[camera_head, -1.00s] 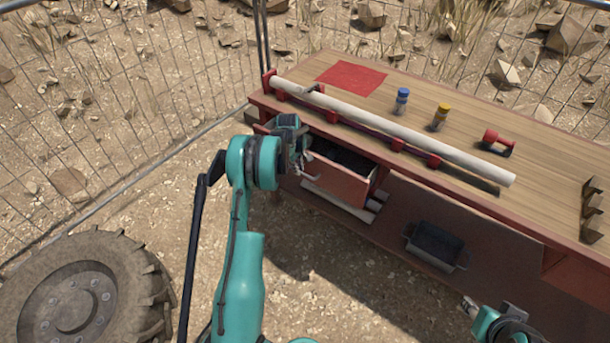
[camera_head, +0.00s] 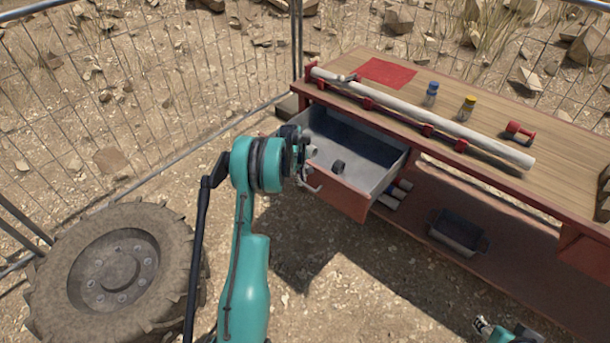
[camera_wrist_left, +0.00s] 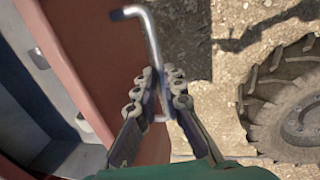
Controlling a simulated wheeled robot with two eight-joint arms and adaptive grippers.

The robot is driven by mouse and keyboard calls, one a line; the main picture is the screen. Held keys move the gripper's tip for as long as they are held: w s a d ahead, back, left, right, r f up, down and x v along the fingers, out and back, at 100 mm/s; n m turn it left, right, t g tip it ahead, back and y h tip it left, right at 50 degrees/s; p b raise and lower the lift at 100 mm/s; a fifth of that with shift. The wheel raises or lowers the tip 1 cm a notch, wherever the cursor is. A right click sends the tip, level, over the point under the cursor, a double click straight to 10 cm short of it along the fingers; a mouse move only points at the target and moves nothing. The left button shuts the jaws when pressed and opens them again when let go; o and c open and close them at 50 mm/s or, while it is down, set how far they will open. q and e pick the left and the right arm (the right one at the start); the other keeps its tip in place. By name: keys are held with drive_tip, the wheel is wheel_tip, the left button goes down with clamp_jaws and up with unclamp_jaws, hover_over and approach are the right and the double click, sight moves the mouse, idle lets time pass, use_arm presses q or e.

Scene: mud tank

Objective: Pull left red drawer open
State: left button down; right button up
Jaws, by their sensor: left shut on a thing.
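The left red drawer (camera_head: 336,190) is pulled well out of the workbench. Its grey inside shows, with a small dark round thing (camera_head: 338,166) in it. My left gripper (camera_head: 306,177) is at the drawer's front. In the left wrist view the gripper (camera_wrist_left: 160,85) is shut on the metal drawer handle (camera_wrist_left: 149,34), with one end of the handle sticking out past the fingers. The red drawer front (camera_wrist_left: 95,50) is beside the fingers. My right gripper (camera_head: 483,326) is low at the bottom right, far from the drawer; its fingers are too small to judge.
The wooden bench top (camera_head: 400,80) carries a long white pipe (camera_head: 425,118), a red cloth (camera_head: 388,72), a blue-capped jar (camera_head: 431,92) and a yellow-capped jar (camera_head: 466,108). A dark bin (camera_head: 458,235) is on the lower shelf. A big tyre (camera_head: 115,270) lies at the left.

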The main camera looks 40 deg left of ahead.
use_arm(q)
drive_tip(key=shift+s, duration=0.7)
drive_tip(key=c, duration=1.6)
unclamp_jaws()
drive_tip(key=shift+a+f, duration=0.1)
wheel_tip(320, 180, up, 12)
drive_tip(key=s, duration=0.2)
drive_tip(key=shift+s+f, duration=0.1)
